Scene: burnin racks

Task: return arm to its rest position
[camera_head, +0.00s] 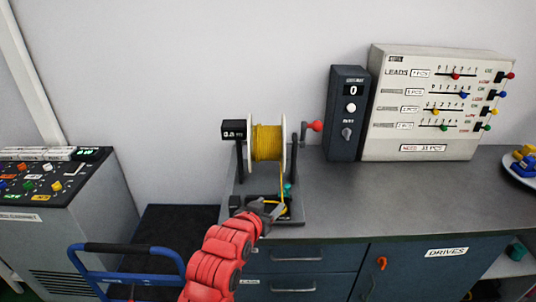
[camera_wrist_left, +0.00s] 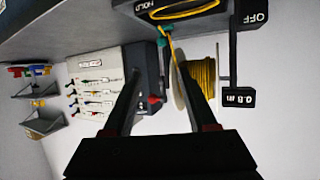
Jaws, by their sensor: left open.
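My left arm is red and comes up from the bottom of the head view. Its dark left gripper (camera_head: 265,208) is at the front edge of the worktop (camera_head: 400,200), just in front of the base of the wire spool stand. In the left wrist view the two fingers of the left gripper (camera_wrist_left: 160,70) are spread apart with nothing between them. The yellow wire spool (camera_head: 267,143) stands behind the gripper; it also shows in the wrist view (camera_wrist_left: 203,78). Yellow wire runs from it down to the base, beside a small green part (camera_head: 288,189). My right gripper is not in view.
A dark counter box (camera_head: 347,112) and a beige leads panel (camera_head: 435,105) stand on the worktop at right. A blue-handled cart (camera_head: 130,250) and a button console (camera_head: 50,180) are at left. A tray of yellow and blue parts (camera_head: 520,168) sits far right.

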